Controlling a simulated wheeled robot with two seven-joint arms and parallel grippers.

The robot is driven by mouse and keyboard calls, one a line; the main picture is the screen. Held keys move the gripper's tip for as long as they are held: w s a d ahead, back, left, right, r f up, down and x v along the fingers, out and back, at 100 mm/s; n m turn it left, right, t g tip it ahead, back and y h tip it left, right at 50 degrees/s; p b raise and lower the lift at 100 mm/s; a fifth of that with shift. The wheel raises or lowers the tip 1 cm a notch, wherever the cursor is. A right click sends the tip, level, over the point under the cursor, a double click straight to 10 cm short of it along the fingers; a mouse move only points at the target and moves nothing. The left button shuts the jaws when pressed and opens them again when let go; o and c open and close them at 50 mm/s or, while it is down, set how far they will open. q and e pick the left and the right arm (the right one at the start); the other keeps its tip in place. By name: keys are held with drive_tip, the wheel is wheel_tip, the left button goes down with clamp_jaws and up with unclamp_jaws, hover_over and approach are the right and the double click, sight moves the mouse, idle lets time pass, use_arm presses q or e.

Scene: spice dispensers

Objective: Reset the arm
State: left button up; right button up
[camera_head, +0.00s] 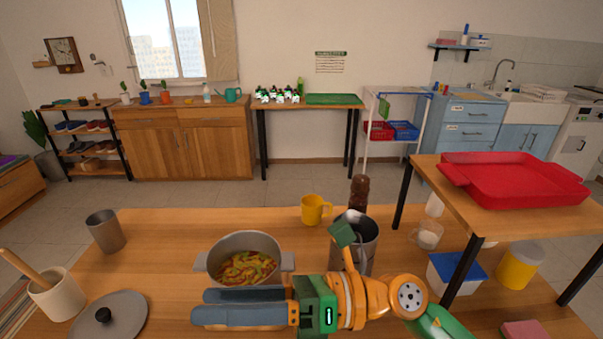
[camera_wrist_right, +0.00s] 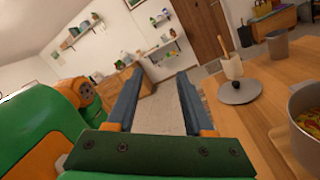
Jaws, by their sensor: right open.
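My right gripper (camera_head: 200,306) reaches across the front of the table, its fingers pointing left in the head view. It is in front of the grey pot (camera_head: 204,262), which holds colourful chopped food. In the right wrist view the gripper (camera_wrist_right: 160,82) is open with nothing between its fingers. The pot (camera_wrist_right: 302,98) shows there at the right edge. A dark pepper mill (camera_head: 359,192) and a grey canister (camera_head: 366,247) stand behind my right arm, which partly covers the canister. My left gripper is not in view.
A grey lid (camera_head: 118,318), a utensil holder (camera_head: 58,296) and a grey cup (camera_head: 106,231) are at left. A yellow mug (camera_head: 314,210) stands behind. A raised shelf with a red tray (camera_head: 520,190) is at right, above a blue-lidded box (camera_head: 455,274) and a yellow jar (camera_head: 518,268).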

drive_tip(key=w+d+r+m+t+h, duration=0.15)
drive_tip(key=w+d+m+t, duration=0.35)
drive_tip(key=m+t, duration=0.6)
drive_tip(key=w+d+r+m+t+h, duration=0.1)
drive_tip(key=w+d+r+m+t, duration=0.3)
drive_tip(key=m+t, duration=0.65)
drive_tip(key=w+d+f+m+g+h, duration=0.1)
drive_tip(key=d+f+m+g+h, duration=0.1)
drive_tip(key=d+f+m+h, duration=0.7)
drive_tip(key=w+d+f+m+g+h, duration=0.2)
drive_tip(key=d+f+m+h, duration=0.4)
drive_tip(key=f+m, duration=0.55)
drive_tip(key=s+d+f+m+g+h, duration=0.1)
drive_tip(key=s+f+m+g, duration=0.3)
drive_tip(key=s+f+g, duration=1.2)
drive_tip(key=s+f+t, duration=0.1)
drive_tip(key=s+f, duration=0.3)
drive_tip(key=f, duration=0.6)
drive_tip(key=s+f+t, duration=0.2)
drive_tip(key=s+f, duration=0.2)
drive_tip(key=f, duration=0.6)
drive_tip(key=s+d+f+g, duration=0.1)
drive_tip(key=s+d+f, duration=0.1)
drive_tip(key=s+f, duration=0.6)
drive_tip(key=shift+s+d, duration=0.3)
drive_tip(key=shift+s, duration=0.85)
